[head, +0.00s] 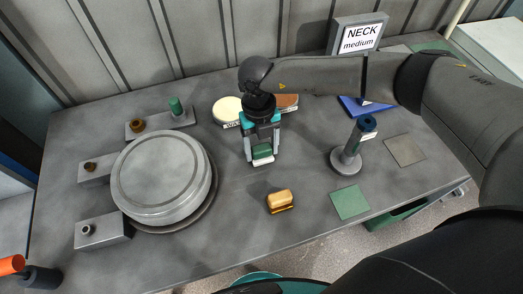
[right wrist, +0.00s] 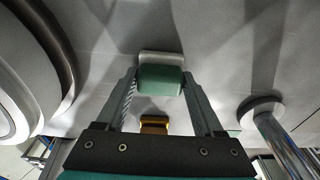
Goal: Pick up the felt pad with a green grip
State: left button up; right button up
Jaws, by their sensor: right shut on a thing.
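The felt pad with a green grip (head: 262,153) is in my right gripper (head: 262,148), over the middle of the table. In the right wrist view the green grip (right wrist: 160,79) sits between the two fingertips, with the pale felt (right wrist: 160,57) at its far side. The right gripper is shut on the green grip. I cannot tell how far the pad is from the table top. My left gripper is not in view.
A yellow-gripped block (head: 280,201) stands close in front. A large grey disc (head: 160,175) is left, a post on a round base (head: 347,160) right.

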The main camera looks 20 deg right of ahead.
aim_at(261, 147)
jog(key=shift+r, duration=0.15)
notch_tip(261, 147, up, 20)
dwell(0.4)
jog(key=o, duration=0.8)
jog(key=c, duration=0.6)
